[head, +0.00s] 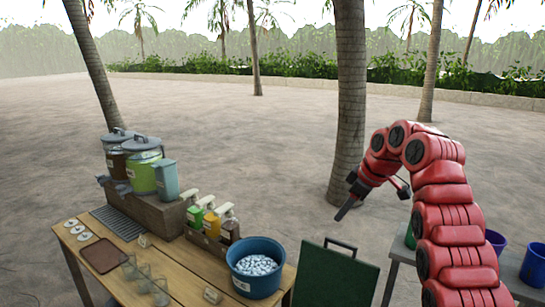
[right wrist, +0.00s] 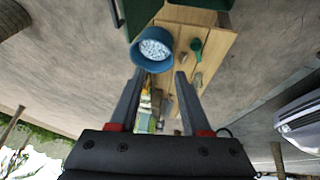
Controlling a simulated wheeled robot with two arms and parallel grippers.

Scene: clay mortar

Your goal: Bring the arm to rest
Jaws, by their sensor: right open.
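My right arm, red and segmented, rises at the right of the head view and bends over to the left. Its right gripper (head: 352,202) hangs at the arm's end, in front of the palm trunk and above open ground. In the right wrist view the two dark fingers of this gripper (right wrist: 160,74) stand apart with nothing held between them. The wooden table and blue tub lie beyond the fingertips there. My left arm and left gripper are not in view.
A wooden table (head: 185,272) holds a blue tub (head: 256,283) of white pieces, bottles and lidded pots. A dark green board (head: 335,277) stands right of it.

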